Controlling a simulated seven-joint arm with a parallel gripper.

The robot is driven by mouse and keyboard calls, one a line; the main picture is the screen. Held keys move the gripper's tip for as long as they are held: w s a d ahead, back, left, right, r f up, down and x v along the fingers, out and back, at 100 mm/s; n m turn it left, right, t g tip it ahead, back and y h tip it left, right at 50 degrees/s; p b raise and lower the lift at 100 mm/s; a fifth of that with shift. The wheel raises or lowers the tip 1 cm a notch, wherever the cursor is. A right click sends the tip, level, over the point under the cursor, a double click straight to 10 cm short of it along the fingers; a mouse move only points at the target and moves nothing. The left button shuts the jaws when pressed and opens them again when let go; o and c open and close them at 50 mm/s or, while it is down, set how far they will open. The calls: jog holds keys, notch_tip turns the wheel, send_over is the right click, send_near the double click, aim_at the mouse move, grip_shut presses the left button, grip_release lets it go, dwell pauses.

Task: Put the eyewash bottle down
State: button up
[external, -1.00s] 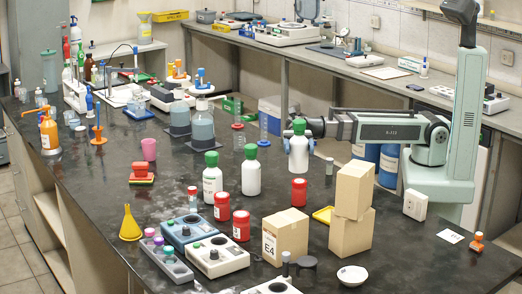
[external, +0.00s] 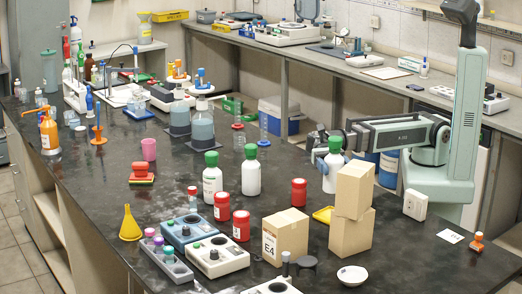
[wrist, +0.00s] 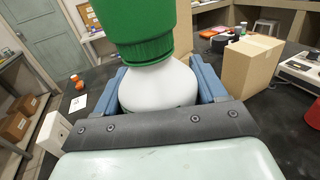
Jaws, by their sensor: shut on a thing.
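The eyewash bottle, white with a green cap (external: 334,148), is held upright in my gripper (external: 330,165), at the back right part of the bench. In the wrist view the green cap (wrist: 132,30) and white shoulder (wrist: 158,88) fill the middle, between the two blue fingers of my gripper (wrist: 160,95). The gripper is shut on the bottle. Its base is partly hidden behind the cardboard boxes, and I cannot tell whether it touches the black bench top (external: 110,190). Two similar green-capped white bottles (external: 212,182) (external: 251,172) stand left of it.
Two stacked cardboard boxes (external: 352,215) stand right in front of the held bottle. A white socket box (external: 415,205) stands to the right.

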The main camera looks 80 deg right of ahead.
aim_at(332, 169)
jog(key=shift+f, duration=4.6)
jog(key=shift+f, duration=0.1)
jog(key=o, duration=1.4)
jog(key=v, duration=0.3)
notch_tip(332, 169, up, 5)
jog(key=shift+r, duration=1.1)
